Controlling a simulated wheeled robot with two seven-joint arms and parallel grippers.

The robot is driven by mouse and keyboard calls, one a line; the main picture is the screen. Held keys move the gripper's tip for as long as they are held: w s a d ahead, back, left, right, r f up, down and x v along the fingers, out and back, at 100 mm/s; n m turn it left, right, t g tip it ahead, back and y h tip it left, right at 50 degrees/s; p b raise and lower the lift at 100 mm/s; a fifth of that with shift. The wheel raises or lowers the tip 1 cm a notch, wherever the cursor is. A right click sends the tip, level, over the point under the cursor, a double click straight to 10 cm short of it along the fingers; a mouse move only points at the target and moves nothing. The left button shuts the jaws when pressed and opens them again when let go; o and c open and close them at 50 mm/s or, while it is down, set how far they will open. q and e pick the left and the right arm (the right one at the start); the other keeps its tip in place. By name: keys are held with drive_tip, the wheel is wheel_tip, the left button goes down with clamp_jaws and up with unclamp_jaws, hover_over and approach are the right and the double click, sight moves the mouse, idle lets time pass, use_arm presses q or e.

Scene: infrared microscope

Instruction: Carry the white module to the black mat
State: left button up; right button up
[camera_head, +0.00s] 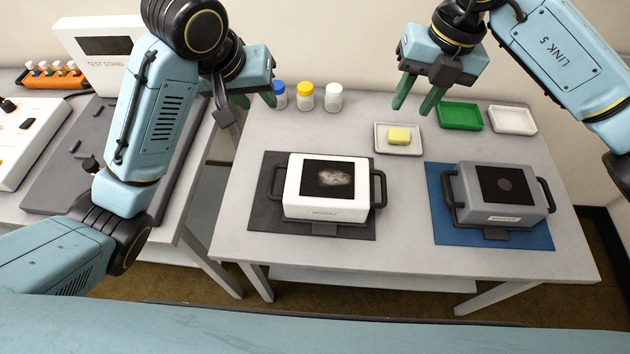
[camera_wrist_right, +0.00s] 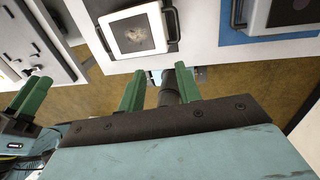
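The white module (camera_head: 327,188), with a dark top panel showing a pale speckled patch and a black handle on each side, sits upright on the black mat (camera_head: 262,215). It also shows near the top of the right wrist view (camera_wrist_right: 130,47). My left gripper (camera_head: 256,101) hangs behind and left of the module, near the bottles; its fingers are apart and nothing is between them. My right gripper (camera_head: 418,97) is above the back of the table, behind and right of the module, open and empty. Neither gripper touches the module.
A grey module (camera_head: 503,193) sits on a blue mat (camera_head: 448,233) at right. Behind are a small tray (camera_head: 382,147) with a yellow block (camera_head: 399,136), a green tray (camera_head: 460,116), a white tray (camera_head: 512,120) and bottles (camera_head: 305,96). A test stand occupies the left table.

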wheel_tip(320, 180, up, 14)
drive_tip(key=d+p, duration=0.1)
drive_tip(key=d, duration=0.1)
drive_tip(key=shift+f+p, duration=0.15)
drive_tip(key=shift+p, duration=0.2)
idle(0.4)
